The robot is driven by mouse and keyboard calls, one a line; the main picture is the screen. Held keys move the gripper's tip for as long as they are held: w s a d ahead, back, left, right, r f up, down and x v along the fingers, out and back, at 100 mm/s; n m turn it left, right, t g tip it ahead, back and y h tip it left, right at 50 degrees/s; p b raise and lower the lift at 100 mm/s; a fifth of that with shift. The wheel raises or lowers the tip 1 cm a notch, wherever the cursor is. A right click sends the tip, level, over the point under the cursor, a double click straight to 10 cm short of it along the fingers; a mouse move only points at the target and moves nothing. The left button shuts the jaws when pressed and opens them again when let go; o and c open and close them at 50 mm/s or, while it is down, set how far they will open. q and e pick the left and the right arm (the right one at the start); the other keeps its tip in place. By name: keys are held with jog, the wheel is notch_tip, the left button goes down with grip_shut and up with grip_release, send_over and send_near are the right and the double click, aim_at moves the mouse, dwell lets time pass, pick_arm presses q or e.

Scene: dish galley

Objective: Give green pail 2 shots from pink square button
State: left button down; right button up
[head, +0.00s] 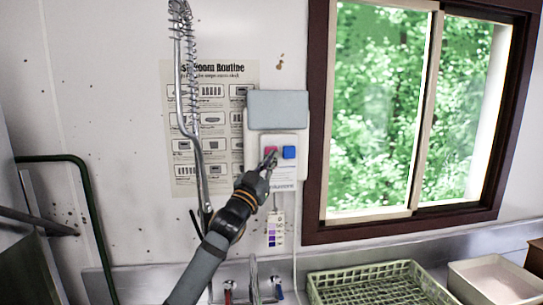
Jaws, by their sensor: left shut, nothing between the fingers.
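The pink square button (271,150) sits on the left of a white wall dispenser (276,120) with a grey upper panel. A blue square button (289,152) is just to its right. My left gripper (268,160) is shut and empty, its fingertips at the lower part of the pink button and partly covering it. I cannot tell whether the tips touch it. No green pail shows in this view. My right gripper is not in view.
A spring-hose faucet (190,110) rises left of the dispenser, before a wall poster (175,180). Below right are a green dish rack (375,285) and a white bin (497,280). A window (420,110) is at the right.

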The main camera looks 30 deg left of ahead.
pick_arm(q)
jog(key=s+d+b, duration=0.1)
jog(key=s, duration=0.1)
jog(key=s+d+b, duration=0.1)
jog(key=s+d, duration=0.1)
dwell(0.3)
dwell(0.6)
